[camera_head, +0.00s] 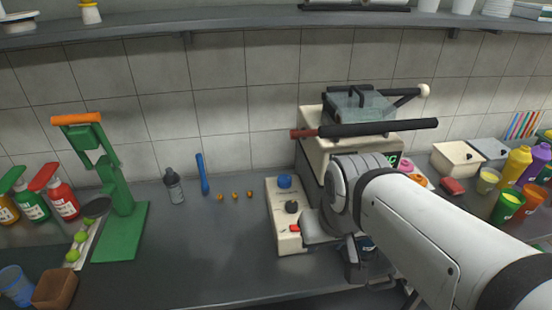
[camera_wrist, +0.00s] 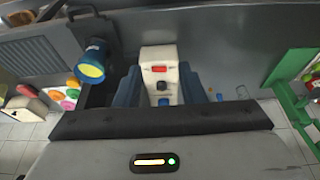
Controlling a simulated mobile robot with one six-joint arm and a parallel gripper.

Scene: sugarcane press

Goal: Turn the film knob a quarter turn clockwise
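A cream control box (camera_head: 289,240) stands on the counter left of the sealing machine (camera_head: 315,150). It carries a blue knob or button (camera_head: 284,181), a black round knob (camera_head: 291,207) and a red switch (camera_head: 295,228). I take the black knob as the film knob; no label is readable. In the wrist view the box (camera_wrist: 160,54) shows its red switch (camera_wrist: 159,69), black knob (camera_wrist: 162,86) and blue part (camera_wrist: 164,102). My gripper (camera_wrist: 161,88) is open, its two dark blue fingers apart on either side of the box in that view. Contact with the knob cannot be told.
My arm hides part of the machine and counter. A blue cup with yellow inside (camera_wrist: 92,62) is beside the box in the wrist view. A green press (camera_head: 118,225), grey bottle (camera_head: 173,187) and blue tool (camera_head: 202,174) stand left. The counter left of the box is mostly clear.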

